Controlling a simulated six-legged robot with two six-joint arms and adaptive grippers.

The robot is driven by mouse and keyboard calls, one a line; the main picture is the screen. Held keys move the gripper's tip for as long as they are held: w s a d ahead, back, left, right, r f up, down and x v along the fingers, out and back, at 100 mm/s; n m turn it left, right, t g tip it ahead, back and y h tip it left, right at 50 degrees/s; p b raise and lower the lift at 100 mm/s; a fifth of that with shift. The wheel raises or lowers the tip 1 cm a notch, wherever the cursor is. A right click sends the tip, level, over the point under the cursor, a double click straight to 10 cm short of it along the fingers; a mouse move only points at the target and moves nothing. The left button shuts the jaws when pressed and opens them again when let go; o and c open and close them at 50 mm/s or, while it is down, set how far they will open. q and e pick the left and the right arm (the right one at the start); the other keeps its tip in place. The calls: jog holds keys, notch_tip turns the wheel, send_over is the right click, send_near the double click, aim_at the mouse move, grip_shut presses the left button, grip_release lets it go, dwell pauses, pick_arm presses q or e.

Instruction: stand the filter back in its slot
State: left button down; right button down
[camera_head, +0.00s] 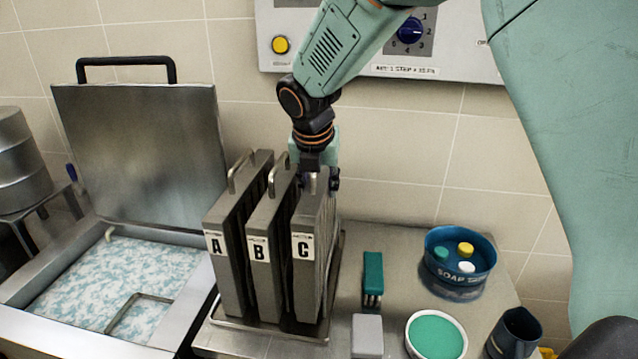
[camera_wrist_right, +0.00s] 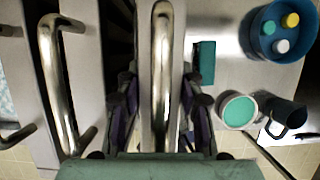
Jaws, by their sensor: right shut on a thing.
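Three grey filters marked A (camera_head: 230,260), B (camera_head: 262,270) and C (camera_head: 304,275) stand side by side, upright, on a metal rack tray (camera_head: 337,262). My right gripper (camera_head: 319,183) is at the top of filter C, coming down from above. In the right wrist view, the handle of filter C (camera_wrist_right: 163,50) runs between the fingers of my right gripper (camera_wrist_right: 160,112), which is shut on it. The lower edge of filter C appears level with B's; whether it sits fully in its slot is hidden. My left gripper is not in view.
Right of the rack are a green brush (camera_head: 372,275), a grey block (camera_head: 367,336), a green-filled bowl (camera_head: 436,337), a blue tub (camera_head: 460,277) and a dark mug (camera_head: 512,335).

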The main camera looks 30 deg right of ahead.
dwell(0.3)
jog(key=shift+f, duration=0.65)
dwell(0.4)
jog(key=c, duration=1.3)
grip_release()
jog(key=o, duration=0.5)
jog(key=shift+s, duration=0.15)
jog(key=shift+o, duration=0.2)
jog(key=shift+f, duration=0.15)
jog(key=v, duration=1.2)
